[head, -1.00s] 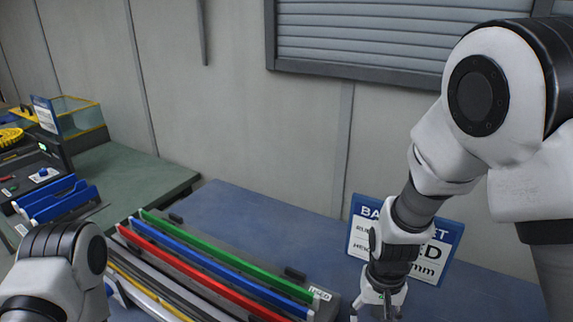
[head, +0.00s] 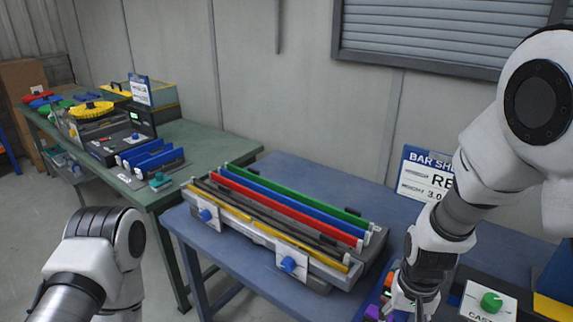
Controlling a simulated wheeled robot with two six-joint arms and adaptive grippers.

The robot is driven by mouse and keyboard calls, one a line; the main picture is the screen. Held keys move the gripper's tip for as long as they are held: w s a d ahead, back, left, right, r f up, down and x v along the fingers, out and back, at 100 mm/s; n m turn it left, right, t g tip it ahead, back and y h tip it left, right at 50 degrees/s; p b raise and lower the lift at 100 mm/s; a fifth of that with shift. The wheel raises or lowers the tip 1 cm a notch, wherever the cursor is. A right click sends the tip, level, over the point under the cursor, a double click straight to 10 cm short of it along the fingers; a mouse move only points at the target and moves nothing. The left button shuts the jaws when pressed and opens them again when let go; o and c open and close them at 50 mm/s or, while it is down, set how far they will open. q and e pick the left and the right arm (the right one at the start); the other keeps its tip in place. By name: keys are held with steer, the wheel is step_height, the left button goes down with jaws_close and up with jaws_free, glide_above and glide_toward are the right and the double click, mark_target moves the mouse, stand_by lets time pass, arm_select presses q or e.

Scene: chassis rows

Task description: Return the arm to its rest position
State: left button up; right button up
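My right arm comes in from the right edge and hangs down in the head view. Its gripper (head: 412,306) is near the bottom edge, over or in front of the blue table's right part, beside small purple and red pieces. Its fingertips are small and partly cut off, so I cannot tell whether it is open or shut or holds anything. My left arm shows only as white and dark links at the lower left. Its gripper is out of the picture.
A rack (head: 270,235) of green, blue, red, dark and yellow bars lies on the blue table (head: 290,172). A sign (head: 424,177) stands behind. A box with a green knob (head: 491,302) is at lower right. A green table (head: 195,150) with blue holders (head: 150,152) is at left.

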steer(key=s+d+f+n+g, duration=0.1)
steer(key=s+d+f+g, duration=0.1)
steer(key=s+f, duration=1)
steer(key=s+d+f+g, duration=0.1)
steer(key=s+f+g, duration=0.1)
steer(key=s+f, duration=0.95)
steer(key=w+t, duration=0.2)
steer(key=w+n+t, duration=0.1)
steer(key=w+t, duration=0.1)
steer(key=shift+w+d+n, duration=0.1)
steer(key=shift+w+n, duration=0.2)
steer(key=shift+w, duration=0.05)
